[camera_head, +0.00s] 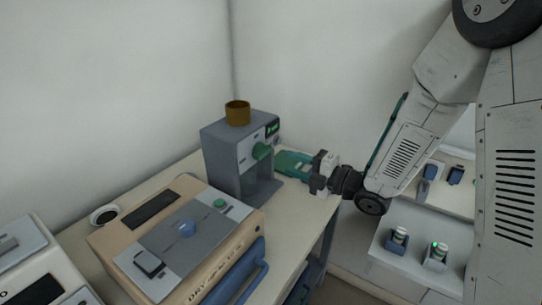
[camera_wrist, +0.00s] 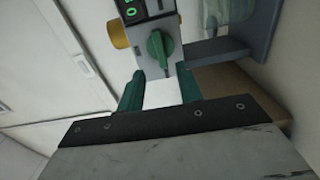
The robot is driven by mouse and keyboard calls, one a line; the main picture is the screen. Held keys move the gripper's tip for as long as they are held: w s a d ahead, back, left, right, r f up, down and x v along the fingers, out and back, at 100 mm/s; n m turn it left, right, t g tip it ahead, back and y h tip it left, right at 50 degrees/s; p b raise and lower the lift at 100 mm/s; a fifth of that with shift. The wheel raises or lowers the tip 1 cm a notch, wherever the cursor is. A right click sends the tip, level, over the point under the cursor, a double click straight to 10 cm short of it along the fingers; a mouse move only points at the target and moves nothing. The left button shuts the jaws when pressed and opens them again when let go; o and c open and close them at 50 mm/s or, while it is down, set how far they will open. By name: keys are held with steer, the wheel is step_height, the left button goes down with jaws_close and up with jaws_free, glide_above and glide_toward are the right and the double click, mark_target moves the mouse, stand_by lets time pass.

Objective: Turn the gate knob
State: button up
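A green knob (camera_head: 261,150) is on the front of a grey upright machine (camera_head: 228,160) that stands at the back of the table. In the wrist view the knob (camera_wrist: 157,48) is a narrow green grip on a pale panel, its long side close to upright in the picture. My gripper (camera_head: 282,161) is to the right of the machine in the head view. In the wrist view its two green fingers (camera_wrist: 161,73) are apart with nothing between them. The knob appears just beyond the fingertips, roughly centred between them, and I see no contact.
A gold-brown cup (camera_head: 237,112) sits on the machine. A black display with green digits (camera_wrist: 135,9) is above the knob. A beige furnace (camera_head: 180,240) with a blue handle (camera_head: 243,280) stands in front. A white wall is behind.

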mark_target(266, 154)
steer(key=x, duration=0.7)
steer(key=shift+w+a, duration=0.25)
steer(key=shift+a, duration=0.05)
steer(key=shift+c, duration=0.2)
jaws_close()
